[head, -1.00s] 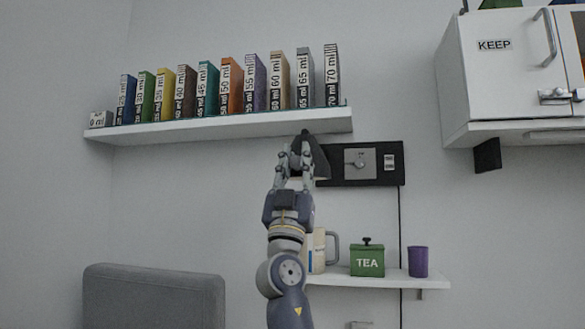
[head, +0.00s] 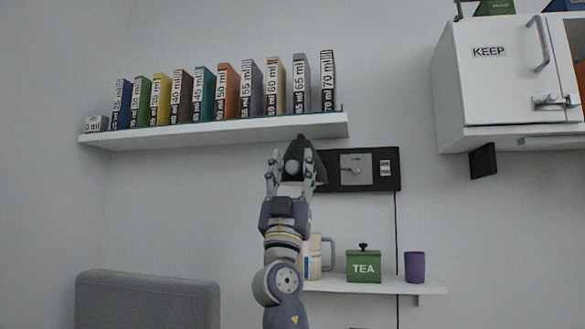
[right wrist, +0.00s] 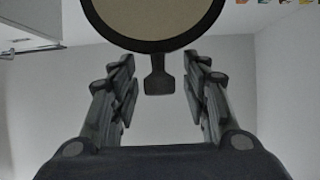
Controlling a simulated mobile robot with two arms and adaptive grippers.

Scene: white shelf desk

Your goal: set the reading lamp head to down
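The reading lamp head (head: 318,163) is a dark cone under the right end of the book shelf, partly hidden by my right gripper. In the right wrist view its round beige face with a dark rim (right wrist: 157,18) fills the top, and a dark tab (right wrist: 158,82) hangs from the rim. My right gripper (head: 291,165) is raised at the lamp head with its fingers spread. In the right wrist view the open fingers (right wrist: 160,88) stand on both sides of the tab, with gaps and no visible contact. My left gripper is out of view.
A black wall panel (head: 388,180) with a grey switch plate is right of the lamp. The book shelf (head: 215,132) is just above. A lower shelf (head: 385,289) holds a pitcher, a green TEA box (head: 364,267) and a purple cup (head: 414,267). A white cabinet (head: 490,90) hangs at right.

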